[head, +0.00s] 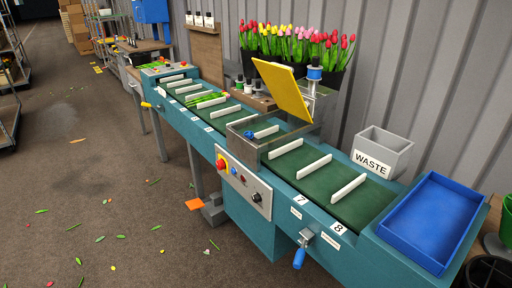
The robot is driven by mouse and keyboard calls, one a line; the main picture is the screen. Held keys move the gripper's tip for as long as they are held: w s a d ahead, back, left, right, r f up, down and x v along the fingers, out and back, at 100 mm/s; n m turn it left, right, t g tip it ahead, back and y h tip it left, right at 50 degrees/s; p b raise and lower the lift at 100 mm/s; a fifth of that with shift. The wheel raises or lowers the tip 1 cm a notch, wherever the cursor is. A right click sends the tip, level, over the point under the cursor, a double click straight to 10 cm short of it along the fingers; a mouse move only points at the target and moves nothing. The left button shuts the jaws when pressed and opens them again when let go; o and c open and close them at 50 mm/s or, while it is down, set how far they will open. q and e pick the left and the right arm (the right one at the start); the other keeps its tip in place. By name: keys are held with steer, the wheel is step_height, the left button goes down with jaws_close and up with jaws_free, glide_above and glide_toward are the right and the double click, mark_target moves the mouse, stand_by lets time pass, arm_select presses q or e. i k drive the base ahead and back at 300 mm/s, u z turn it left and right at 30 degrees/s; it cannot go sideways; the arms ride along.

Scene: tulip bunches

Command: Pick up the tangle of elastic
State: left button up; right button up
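A small blue lump (249,134) lies at the near side of the belt, inside the open metal housing. It may be the tangle of elastic, but it is too small to tell for sure. The yellow lid (283,90) of the housing is tilted up. A blue spool (314,73) sits on a post behind the housing. Neither of my grippers is in view.
The green belt (361,204) has white dividers, with green stems (207,99) farther up. A grey WASTE bin (382,152) and an empty blue tray (428,222) stand at the right. Tulips (294,43) stand behind. A crank handle (299,258) juts from the front.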

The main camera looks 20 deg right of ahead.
mark_target(249, 133)
steer(key=u, duration=0.55)
steer(key=i, duration=1.65)
steer(key=z, duration=0.8)
